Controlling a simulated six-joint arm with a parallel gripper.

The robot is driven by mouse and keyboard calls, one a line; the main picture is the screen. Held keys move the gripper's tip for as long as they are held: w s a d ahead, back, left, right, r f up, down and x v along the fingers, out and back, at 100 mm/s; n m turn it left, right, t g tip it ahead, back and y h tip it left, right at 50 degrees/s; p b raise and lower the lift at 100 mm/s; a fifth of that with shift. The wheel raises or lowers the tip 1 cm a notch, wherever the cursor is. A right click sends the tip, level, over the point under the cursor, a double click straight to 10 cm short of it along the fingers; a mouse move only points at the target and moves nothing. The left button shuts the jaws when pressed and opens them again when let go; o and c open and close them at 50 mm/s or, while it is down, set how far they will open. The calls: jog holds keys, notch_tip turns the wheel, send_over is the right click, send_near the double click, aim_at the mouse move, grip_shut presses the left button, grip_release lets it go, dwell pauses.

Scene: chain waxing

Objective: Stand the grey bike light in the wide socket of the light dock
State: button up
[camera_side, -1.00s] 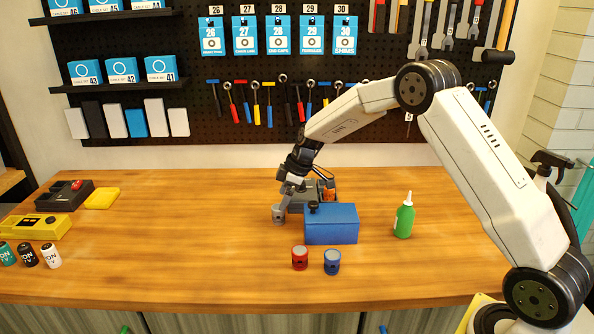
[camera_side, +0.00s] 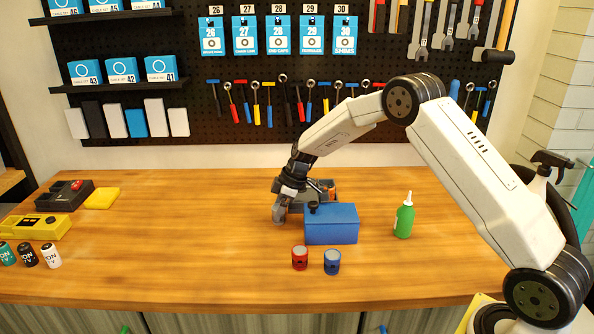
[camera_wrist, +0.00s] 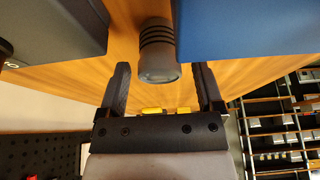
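The grey bike light (camera_wrist: 158,50), a short cylinder with dark ribbed bands, is between the two fingers of my gripper (camera_wrist: 162,68) in the wrist view. A gap shows on each side of it, so my gripper is open around it. In the side view my gripper (camera_side: 280,210) is down at the table, left of the blue box, and mostly hides the light. A dark grey block (camera_side: 347,198), seemingly the light dock, stands behind the blue box with something orange at it. Its sockets cannot be made out.
A blue box (camera_side: 332,225) with a dark knob stands close right of my gripper. Red (camera_side: 300,258) and blue (camera_side: 332,262) cylinders stand in front, a green bottle (camera_side: 404,217) to the right. Yellow and black devices and small cans are far left. The table's left middle is clear.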

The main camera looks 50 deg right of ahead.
grip_shut()
jog(key=shift+r, duration=0.1)
jog(key=shift+r, duration=0.8)
jog(key=s+a+r, duration=0.1)
jog(key=s+r, duration=1)
jog(key=s, duration=0.3)
jog(key=shift+a+r, duration=0.1)
